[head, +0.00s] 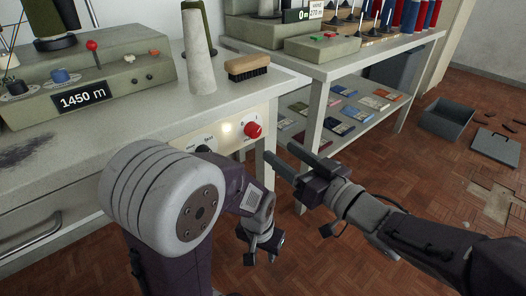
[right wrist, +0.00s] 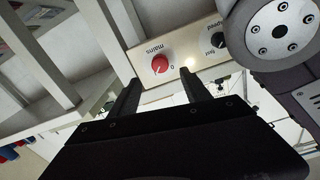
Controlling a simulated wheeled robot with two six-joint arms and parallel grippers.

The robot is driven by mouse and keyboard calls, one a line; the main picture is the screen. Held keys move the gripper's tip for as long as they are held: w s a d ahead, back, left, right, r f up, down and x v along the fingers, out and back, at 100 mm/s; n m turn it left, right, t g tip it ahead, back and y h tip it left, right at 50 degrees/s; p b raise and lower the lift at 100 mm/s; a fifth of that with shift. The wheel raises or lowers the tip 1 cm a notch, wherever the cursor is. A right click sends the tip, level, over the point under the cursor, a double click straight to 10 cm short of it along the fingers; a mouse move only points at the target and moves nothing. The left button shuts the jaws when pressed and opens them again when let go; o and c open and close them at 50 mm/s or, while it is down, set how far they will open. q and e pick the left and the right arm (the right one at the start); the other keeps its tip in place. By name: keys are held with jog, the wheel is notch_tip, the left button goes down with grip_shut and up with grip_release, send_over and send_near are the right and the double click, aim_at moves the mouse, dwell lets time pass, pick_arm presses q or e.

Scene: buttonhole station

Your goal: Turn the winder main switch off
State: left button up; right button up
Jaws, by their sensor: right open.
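The winder main switch is a red round knob (head: 253,130) on a cream panel (head: 222,133) at the table's front edge. In the right wrist view the red knob (right wrist: 160,64) shows upside down beside the words "mains" and "0"; its exact setting is hard to read. A lamp (head: 227,128) beside it glows. My right gripper (head: 280,155) is open and empty. Its fingers (right wrist: 160,80) point at the panel, with the knob appearing between their tips, apart from it. My left gripper (head: 263,244) hangs low in front of the table; its jaws are unclear.
A black speed knob (right wrist: 219,42) sits on the same panel, near my left arm. A brush (head: 248,68) and a grey cone (head: 199,65) stand on the table above. A shelf table (head: 318,85) is to the right. Bins (head: 447,119) lie on the floor.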

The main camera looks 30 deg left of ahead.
aim_at(257, 133)
jog(key=p+x, duration=0.1)
jog(key=x, duration=0.7)
jog(key=shift+w+a+r, duration=0.1)
jog(key=shift+w+a, duration=0.15)
jog(key=shift+a, duration=0.25)
grip_shut()
